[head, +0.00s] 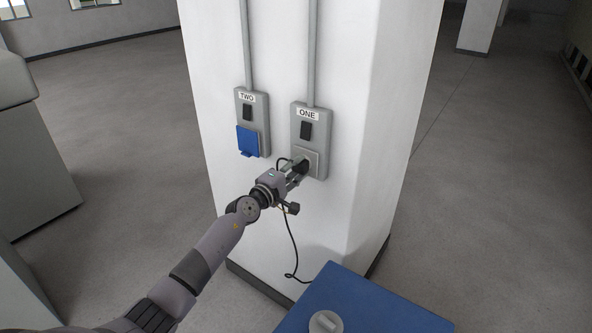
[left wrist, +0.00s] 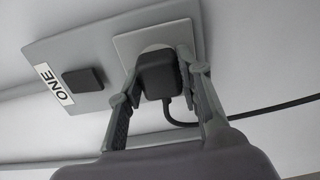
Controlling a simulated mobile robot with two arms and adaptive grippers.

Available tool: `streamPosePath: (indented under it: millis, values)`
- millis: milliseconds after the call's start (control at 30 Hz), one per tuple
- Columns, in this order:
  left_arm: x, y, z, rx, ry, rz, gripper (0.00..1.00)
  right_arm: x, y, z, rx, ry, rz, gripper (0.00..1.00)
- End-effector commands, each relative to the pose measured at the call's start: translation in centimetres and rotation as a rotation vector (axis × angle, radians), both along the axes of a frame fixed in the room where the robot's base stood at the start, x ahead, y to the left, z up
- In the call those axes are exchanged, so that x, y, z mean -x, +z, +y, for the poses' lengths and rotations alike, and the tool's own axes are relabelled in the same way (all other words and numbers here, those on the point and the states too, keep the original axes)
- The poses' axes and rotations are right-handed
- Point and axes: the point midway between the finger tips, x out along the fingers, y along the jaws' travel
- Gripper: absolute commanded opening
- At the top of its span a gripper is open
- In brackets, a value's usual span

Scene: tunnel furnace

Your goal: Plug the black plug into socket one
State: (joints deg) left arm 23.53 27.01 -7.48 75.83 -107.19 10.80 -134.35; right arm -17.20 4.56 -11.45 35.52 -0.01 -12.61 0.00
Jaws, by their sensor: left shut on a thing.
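My left gripper (head: 291,173) is at the front of socket one (head: 310,140), a grey box on the white pillar with a label "ONE" and a black switch. In the left wrist view my left gripper (left wrist: 158,88) is shut on the black plug (left wrist: 158,75), one finger on each side. The plug is against the pale square socket plate (left wrist: 165,38) and covers part of its round recess. How deep the plug sits I cannot tell. A black cord (head: 291,240) hangs from the plug below my gripper. My right gripper is not in view.
Socket two (head: 247,110), with a blue cover (head: 248,141), is on the same pillar (head: 372,100), left of socket one. A blue surface (head: 375,305) with a grey round knob (head: 325,321) stands in front of the pillar. The floor at right is clear.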

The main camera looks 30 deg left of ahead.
Motion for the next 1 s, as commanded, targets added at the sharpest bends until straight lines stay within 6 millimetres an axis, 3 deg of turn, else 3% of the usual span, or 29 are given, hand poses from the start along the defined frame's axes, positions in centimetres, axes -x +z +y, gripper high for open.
streamPosePath:
  millis: [233,267,600,1000]
  values:
    - [-0.53,0.06,-0.09,-0.001,0.000,-0.002,0.01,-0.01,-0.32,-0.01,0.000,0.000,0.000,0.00]
    - [-0.52,0.08,-0.09,-0.001,0.000,-0.002,0.34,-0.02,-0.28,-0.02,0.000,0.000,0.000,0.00]
    - [-0.49,0.02,-0.09,0.000,0.000,-0.001,0.56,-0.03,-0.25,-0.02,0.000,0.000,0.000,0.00]
    - [0.06,-0.10,-0.01,0.000,-0.001,0.001,0.56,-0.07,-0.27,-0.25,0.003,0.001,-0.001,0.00]
